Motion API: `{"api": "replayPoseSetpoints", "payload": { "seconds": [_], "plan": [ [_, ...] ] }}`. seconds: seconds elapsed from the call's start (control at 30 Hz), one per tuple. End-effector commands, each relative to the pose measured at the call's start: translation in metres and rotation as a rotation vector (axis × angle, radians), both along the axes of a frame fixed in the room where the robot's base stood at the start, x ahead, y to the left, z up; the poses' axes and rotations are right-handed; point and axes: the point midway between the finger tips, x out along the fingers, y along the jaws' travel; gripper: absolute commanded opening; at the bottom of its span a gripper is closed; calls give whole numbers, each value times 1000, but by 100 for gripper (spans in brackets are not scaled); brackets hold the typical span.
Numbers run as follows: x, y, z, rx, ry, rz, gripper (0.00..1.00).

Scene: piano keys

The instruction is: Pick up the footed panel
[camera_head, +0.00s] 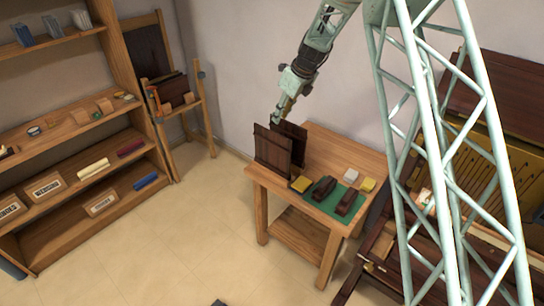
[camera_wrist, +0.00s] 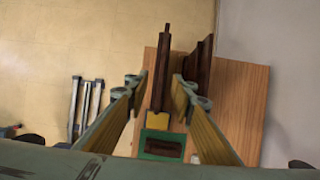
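Two dark brown panels stand upright side by side at the back left of the wooden table: a nearer panel (camera_head: 272,150) and a farther panel (camera_head: 291,131), partly hidden behind it. I cannot tell for sure which is the footed one. My gripper (camera_head: 279,118) is above them, pointing down. In the wrist view my open gripper (camera_wrist: 160,90) has its fingers apart, with one panel (camera_wrist: 160,70) seen edge-on between them. The other panel (camera_wrist: 196,65) shows to the right, partly hidden by the right finger. Contact is not visible.
The table (camera_head: 347,149) also bears a green mat (camera_head: 325,198) with two dark blocks, and yellow and white blocks beside it. A shelf unit (camera_head: 75,133) stands left, a wooden rack (camera_head: 180,110) by the wall, and an opened piano (camera_head: 490,140) right. Floor in front is clear.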

Motion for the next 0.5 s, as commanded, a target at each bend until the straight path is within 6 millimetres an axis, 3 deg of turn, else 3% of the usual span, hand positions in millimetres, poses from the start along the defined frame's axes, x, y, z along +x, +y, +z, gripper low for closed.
{"api": "replayPoseSetpoints", "payload": {
  "seconds": [0.27,0.5],
  "plan": [
    [2,4,-11,0,1,0,23],
    [8,11,-35,-1,2,1,23]
  ]
}}
